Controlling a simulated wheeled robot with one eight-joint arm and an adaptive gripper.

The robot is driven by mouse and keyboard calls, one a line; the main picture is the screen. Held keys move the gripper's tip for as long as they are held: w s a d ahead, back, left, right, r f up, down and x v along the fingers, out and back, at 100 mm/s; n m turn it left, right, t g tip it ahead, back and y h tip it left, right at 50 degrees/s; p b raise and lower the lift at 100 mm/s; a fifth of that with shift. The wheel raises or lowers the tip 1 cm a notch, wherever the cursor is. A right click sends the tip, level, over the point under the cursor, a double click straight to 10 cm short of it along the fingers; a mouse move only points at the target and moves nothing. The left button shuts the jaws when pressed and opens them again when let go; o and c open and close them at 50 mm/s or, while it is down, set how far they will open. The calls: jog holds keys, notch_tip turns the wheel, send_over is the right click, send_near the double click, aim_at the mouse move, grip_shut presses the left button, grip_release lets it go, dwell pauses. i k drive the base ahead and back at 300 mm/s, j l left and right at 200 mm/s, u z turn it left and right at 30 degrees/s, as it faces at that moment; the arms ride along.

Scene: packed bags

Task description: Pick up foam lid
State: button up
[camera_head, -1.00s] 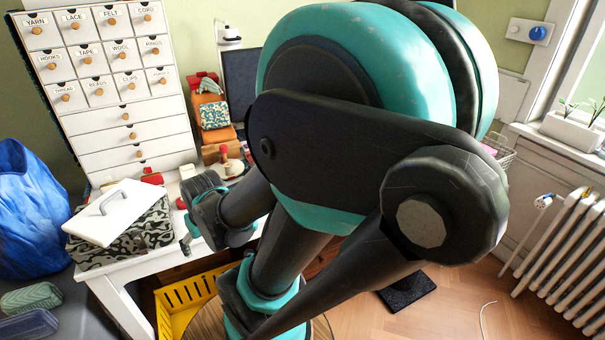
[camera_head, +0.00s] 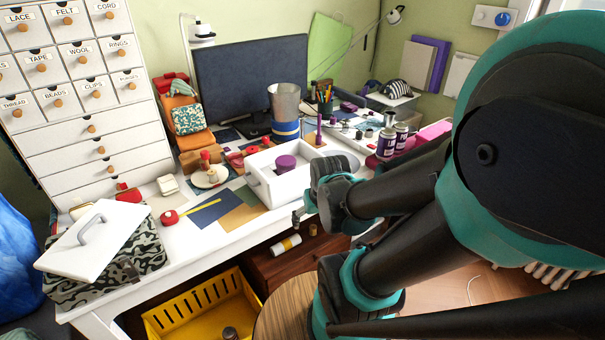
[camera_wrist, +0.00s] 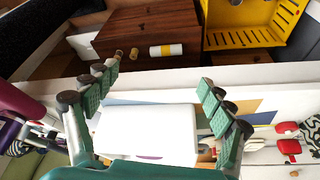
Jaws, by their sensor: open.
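A white lid with a grey handle (camera_head: 97,240), which I take for the foam lid, lies tilted on top of a camouflage-patterned box (camera_head: 142,262) at the left end of the white table in the head view. My gripper (camera_wrist: 157,84) is open and empty in the wrist view. It is near the table's front edge, well to the right of the lid. A white box (camera_wrist: 150,132) shows between and beyond the fingers; in the head view it holds a purple round thing. The lid cannot be made out in the wrist view.
A yellow crate (camera_head: 205,308) and a round wooden stool top (camera_head: 283,315) stand below the table front. A red tape measure (camera_head: 170,217) and coloured sheets (camera_head: 215,210) lie between box and arm. A white drawer cabinet (camera_head: 90,120) stands behind the lid.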

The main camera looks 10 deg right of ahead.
aim_at(83, 252)
jog(key=u, duration=1.05)
jog(key=j, duration=0.05)
